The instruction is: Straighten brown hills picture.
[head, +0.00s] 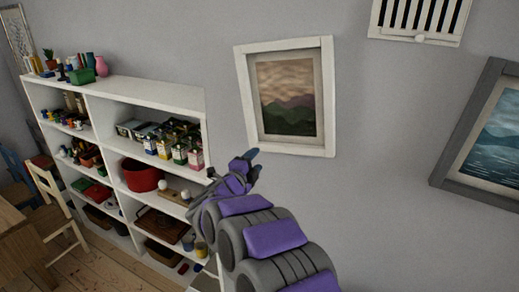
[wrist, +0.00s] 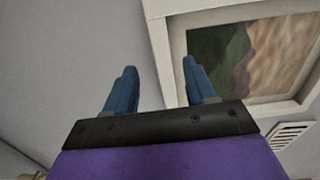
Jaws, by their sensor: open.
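The brown hills picture (head: 290,95) hangs on the grey wall in a white frame (head: 243,95), with dark hills under a brownish sky. Its top edge rises to the right and its bottom edge drops to the right in the head view; I cannot tell its exact tilt. My gripper (head: 254,163) is just below the frame's lower left corner, open and empty. In the wrist view its two blue fingers (wrist: 157,72) stand apart, and the right one overlaps the white frame (wrist: 164,50). I cannot tell whether it touches.
A white shelf unit (head: 150,92) with paints, pots and a red bowl (head: 142,175) stands left of my arm. A sea picture in a grey frame (head: 465,150) hangs tilted at the right. A white vent (head: 418,38) is above. Wall between the pictures is bare.

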